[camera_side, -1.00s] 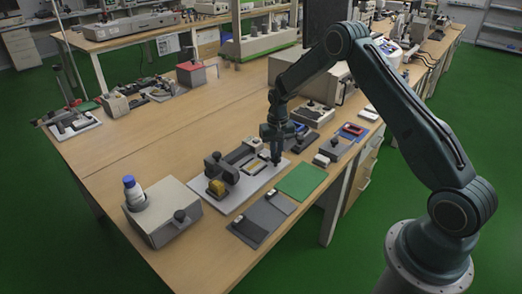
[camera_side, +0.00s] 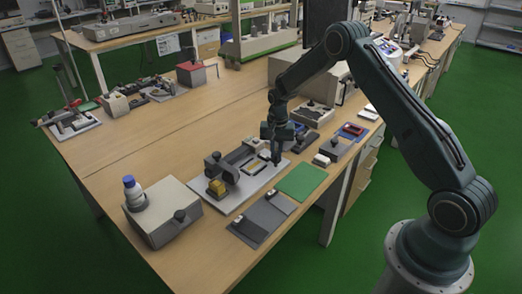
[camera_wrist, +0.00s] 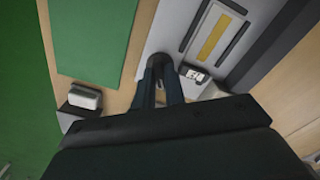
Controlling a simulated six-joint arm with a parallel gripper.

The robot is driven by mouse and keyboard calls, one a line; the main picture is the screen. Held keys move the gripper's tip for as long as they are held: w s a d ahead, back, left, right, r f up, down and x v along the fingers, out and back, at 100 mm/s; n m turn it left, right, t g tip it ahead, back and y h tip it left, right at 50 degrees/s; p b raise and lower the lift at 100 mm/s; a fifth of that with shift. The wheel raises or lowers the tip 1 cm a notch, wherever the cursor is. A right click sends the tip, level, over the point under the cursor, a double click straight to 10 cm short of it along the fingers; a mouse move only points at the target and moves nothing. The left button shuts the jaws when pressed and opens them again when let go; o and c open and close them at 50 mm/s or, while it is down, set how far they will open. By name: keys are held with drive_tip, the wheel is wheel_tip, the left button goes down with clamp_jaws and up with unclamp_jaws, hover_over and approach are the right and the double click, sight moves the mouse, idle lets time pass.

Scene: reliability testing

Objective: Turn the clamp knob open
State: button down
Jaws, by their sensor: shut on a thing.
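My gripper (camera_side: 276,158) points down at the right end of a light grey fixture plate (camera_side: 256,186) on the wooden bench. In the wrist view its two dark fingers (camera_wrist: 160,72) are close together, shut on a small dark knob (camera_wrist: 159,69). The knob is mostly hidden by the fingers, and I cannot read its turn angle. The plate (camera_wrist: 163,32) also shows in the wrist view, with a yellow strip (camera_wrist: 213,38) in a frame beside the fingers. A yellow block (camera_side: 217,187) sits in a dark holder at the plate's left end.
A green mat (camera_side: 301,182) lies right of the plate. A dark grey tray (camera_side: 262,216) lies in front. Small devices (camera_side: 333,149) stand to the right. Bare bench lies behind the plate.

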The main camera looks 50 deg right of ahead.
drive_tip(key=shift+d+m, duration=0.2)
drive_tip(key=shift+m, duration=0.2)
drive_tip(key=shift+s+m, duration=0.1)
drive_tip(key=shift+m, duration=3)
drive_tip(key=c, duration=1.7)
unclamp_jaws()
drive_tip(key=shift+o, duration=0.4)
drive_tip(key=shift+a, duration=0.1)
